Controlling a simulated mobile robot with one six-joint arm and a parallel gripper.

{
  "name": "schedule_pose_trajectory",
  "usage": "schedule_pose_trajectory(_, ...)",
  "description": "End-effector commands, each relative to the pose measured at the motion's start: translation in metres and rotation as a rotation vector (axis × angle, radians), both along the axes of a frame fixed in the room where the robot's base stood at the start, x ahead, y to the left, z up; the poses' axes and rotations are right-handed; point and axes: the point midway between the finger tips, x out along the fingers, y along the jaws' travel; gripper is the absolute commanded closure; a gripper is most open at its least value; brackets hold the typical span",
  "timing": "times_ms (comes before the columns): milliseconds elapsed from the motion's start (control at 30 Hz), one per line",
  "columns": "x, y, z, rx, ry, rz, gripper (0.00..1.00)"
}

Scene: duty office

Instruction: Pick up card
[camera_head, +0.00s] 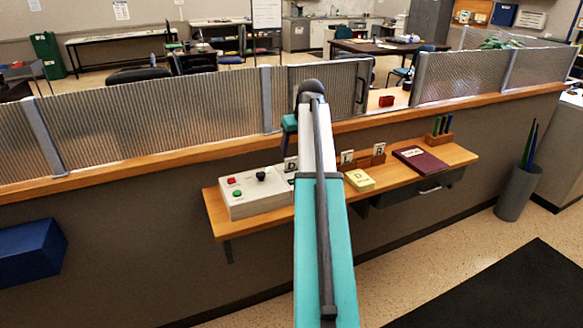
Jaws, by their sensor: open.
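Several small white lettered cards stand on the wooden shelf below the counter. One that looks like T or I (347,157) and one marked R (379,149) stand to the right, by a brown wooden holder (364,161). A yellow block with a D on it (359,180) lies in front of them. Which one is the task's card I cannot tell. My arm reaches up across the middle of the view; my gripper's fingers do not show.
A control box (256,194) with red and green buttons and a knob sits left on the shelf (221,219). A maroon book (420,160) and a pen holder (440,137) are right. Ribbed glass panels (160,116) top the counter; a grey bin (515,192) stands right.

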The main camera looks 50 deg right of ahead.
Motion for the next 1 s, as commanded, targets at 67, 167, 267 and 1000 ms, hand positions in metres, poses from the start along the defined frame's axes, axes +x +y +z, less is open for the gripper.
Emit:
schedule_pose_trajectory(67,0.004,-0.001,-0.008,0.002,0.001,0.0,0.35)
schedule_pose_trajectory(167,0.007,-0.002,-0.017,0.001,0.001,0.001,0.35)
schedule_pose_trajectory(267,0.009,-0.003,-0.023,0.001,0.001,0.001,0.35)
schedule_pose_trajectory(1000,0.02,-0.004,-0.039,0.001,0.002,0.002,0.35)
